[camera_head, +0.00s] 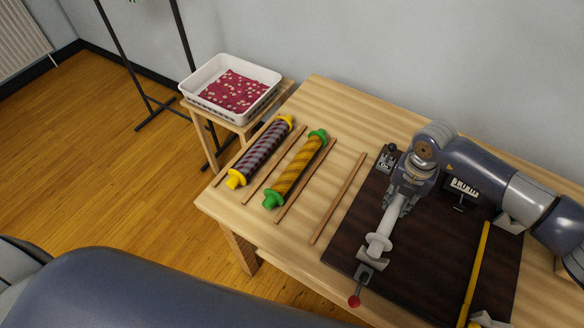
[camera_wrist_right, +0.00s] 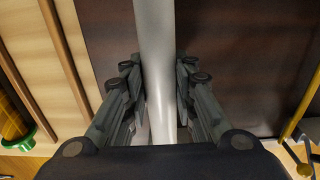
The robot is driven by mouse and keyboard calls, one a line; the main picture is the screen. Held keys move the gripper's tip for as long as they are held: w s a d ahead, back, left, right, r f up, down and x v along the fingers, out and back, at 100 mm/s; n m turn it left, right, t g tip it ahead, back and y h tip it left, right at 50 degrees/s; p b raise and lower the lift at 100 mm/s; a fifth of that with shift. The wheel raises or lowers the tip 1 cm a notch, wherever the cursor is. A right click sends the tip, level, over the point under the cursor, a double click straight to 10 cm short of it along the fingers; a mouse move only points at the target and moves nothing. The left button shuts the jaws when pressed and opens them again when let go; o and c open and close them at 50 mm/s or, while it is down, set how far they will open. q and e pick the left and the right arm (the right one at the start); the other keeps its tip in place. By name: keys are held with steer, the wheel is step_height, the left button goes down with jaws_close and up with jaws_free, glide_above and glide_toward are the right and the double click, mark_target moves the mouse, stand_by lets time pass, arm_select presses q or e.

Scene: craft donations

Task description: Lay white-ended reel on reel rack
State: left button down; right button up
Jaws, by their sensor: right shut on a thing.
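The white-ended reel (camera_head: 379,242) is a pale bare tube with a white disc at its near end, above the dark board. My right gripper (camera_head: 396,203) is shut on its tube; in the right wrist view the tube (camera_wrist_right: 155,40) runs between the fingers (camera_wrist_right: 158,80). The gripper and arm hide its far end. The near end is at a metal clamp (camera_head: 369,268) with a red knob; I cannot tell whether they touch. The reel rack is a set of wooden rails (camera_head: 339,197) on the table, left of the board. My left gripper is not in view.
A yellow-ended striped reel (camera_head: 261,152) and a green-ended orange reel (camera_head: 297,169) lie across the rails; the right-hand rail space is empty. A dark board (camera_head: 345,240) bears a counter (camera_head: 463,188) and a yellow bar (camera_head: 476,270). A white tray (camera_head: 214,108) stands at the back left.

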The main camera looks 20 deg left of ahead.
steer(key=shift+d+r+p, duration=0.1)
steer(key=shift+r+p, duration=1.65)
steer(key=shift+r, duration=1.3)
